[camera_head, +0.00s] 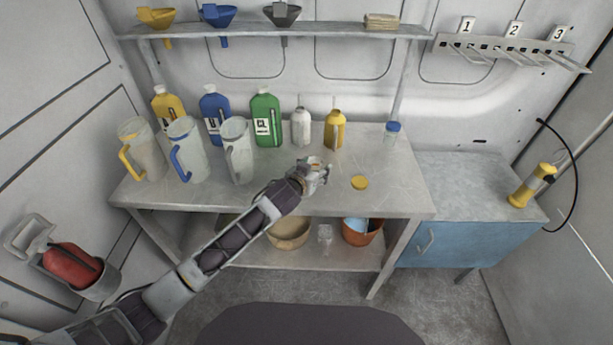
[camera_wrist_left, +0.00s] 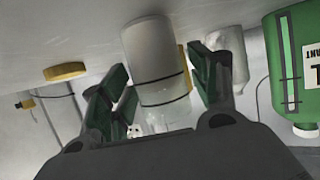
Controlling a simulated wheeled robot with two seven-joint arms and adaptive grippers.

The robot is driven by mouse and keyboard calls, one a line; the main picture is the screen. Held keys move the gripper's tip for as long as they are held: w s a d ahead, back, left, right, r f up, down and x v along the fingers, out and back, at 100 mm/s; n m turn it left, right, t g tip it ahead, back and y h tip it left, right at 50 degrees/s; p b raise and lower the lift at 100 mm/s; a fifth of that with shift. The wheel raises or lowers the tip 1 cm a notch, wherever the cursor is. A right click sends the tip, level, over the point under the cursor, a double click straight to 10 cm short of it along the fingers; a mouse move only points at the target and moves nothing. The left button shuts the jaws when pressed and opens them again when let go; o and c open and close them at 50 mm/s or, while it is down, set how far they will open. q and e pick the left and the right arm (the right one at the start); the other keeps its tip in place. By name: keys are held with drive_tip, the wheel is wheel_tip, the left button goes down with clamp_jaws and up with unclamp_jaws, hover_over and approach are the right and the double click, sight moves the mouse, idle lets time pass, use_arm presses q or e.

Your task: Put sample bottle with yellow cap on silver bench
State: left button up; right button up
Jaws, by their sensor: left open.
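A clear sample bottle (camera_wrist_left: 152,50) stands between the fingers of my left gripper (camera_wrist_left: 157,85) in the left wrist view, which shows the bench upside down. The fingers are open, with gaps beside the bottle. I see no cap on it. In the head view my left gripper (camera_head: 316,172) is low over the silver bench (camera_head: 290,190) and mostly hides the bottle. A yellow cap (camera_head: 360,183) lies flat on the bench, right of the gripper; it also shows in the left wrist view (camera_wrist_left: 65,72). My right gripper is out of view.
Clear jugs (camera_head: 188,150), coloured bottles including a green one (camera_head: 266,120), a white bottle (camera_head: 301,128) and a yellow bottle (camera_head: 334,130) stand behind. A blue-capped bottle (camera_head: 393,132) stands at the back right. A blue cabinet (camera_head: 460,240) adjoins the bench. The bench's front right is clear.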

use_arm(q)
drive_tip(key=shift+v, duration=5.85)
drive_tip(key=shift+a, duration=0.15)
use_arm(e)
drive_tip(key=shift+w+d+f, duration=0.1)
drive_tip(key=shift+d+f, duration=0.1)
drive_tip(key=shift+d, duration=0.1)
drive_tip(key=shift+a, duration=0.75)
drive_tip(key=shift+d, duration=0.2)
